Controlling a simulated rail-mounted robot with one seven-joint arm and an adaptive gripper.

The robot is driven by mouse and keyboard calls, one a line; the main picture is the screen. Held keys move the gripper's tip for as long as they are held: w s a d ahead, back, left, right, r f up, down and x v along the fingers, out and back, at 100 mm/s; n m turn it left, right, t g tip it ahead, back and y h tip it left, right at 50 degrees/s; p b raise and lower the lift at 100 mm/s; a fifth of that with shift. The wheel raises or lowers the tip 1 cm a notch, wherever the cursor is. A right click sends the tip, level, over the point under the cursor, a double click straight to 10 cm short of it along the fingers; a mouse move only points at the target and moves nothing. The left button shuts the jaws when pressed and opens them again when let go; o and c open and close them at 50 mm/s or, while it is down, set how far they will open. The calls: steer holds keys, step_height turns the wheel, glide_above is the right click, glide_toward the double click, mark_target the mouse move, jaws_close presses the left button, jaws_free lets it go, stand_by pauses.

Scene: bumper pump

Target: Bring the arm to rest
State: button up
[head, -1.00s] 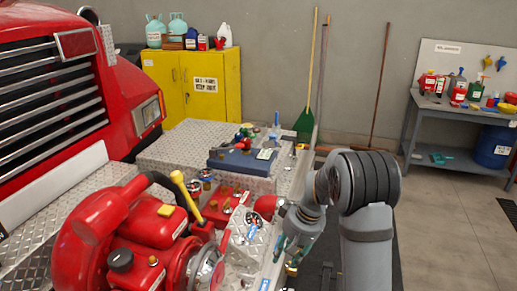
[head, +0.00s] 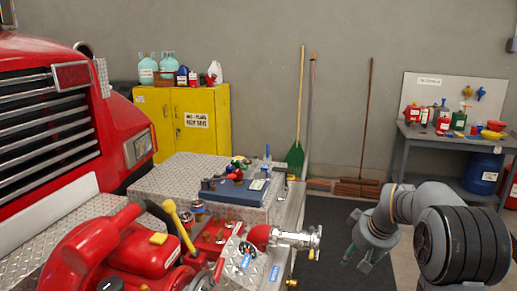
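My gripper (head: 357,259) hangs off the end of my grey arm at the lower right in the head view, pointing down over the dark floor mat. It is to the right of the pump's silver outlet valve (head: 297,239), with a clear gap between them. The fingers are small and partly hidden by the wrist, and I cannot tell how far apart they are. I see nothing held in it. The red pump (head: 110,250) sits on the diamond-plate bumper (head: 150,186) of the red truck.
A yellow cabinet (head: 215,125) with bottles on top stands at the back wall. A grey workbench (head: 437,140) with red and green bottles is at the back right. A blue case (head: 235,191) lies on the bumper. Brooms lean on the wall. The mat (head: 330,215) is clear.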

steer(key=d+f+m+b, duration=0.1)
steer(key=d+f+b, duration=0.1)
steer(key=d, duration=0.4)
steer(key=shift+s+d+f+m, duration=0.25)
steer(key=shift+s+d+m, duration=0.05)
steer(key=shift+s+d, duration=0.15)
steer(key=shift+w+a, duration=0.1)
